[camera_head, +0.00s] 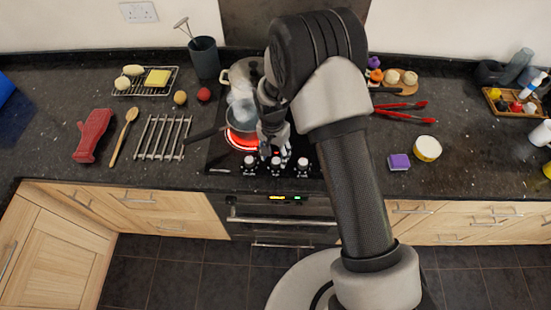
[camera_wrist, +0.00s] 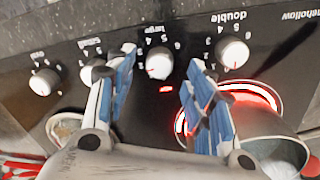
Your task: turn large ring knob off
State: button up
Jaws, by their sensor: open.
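The large ring knob (camera_wrist: 159,62) is a round white knob on the black hob panel, under the label "large", in the wrist view. It lies between my gripper's blue-padded fingertips (camera_wrist: 160,58), with a gap on each side. My gripper (camera_head: 275,150) is open and empty over the hob's front edge in the head view. The knob looks to be the middle one of the row there (camera_head: 275,166). A ring (camera_head: 240,143) glows red under a grey saucepan (camera_head: 238,118). The glowing ring (camera_wrist: 272,92) also shows in the wrist view.
The double knob (camera_wrist: 232,52) and small knob (camera_wrist: 92,70) flank the large one closely. A light pot (camera_head: 232,76) stands behind. A wire rack (camera_head: 163,138) lies left and a purple sponge (camera_head: 399,161) right.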

aim_at(276, 162)
jog(key=shift+d+f, duration=0.1)
jog(key=shift+f, duration=1.35)
jog(key=shift+c, duration=0.3)
jog(key=c, duration=1)
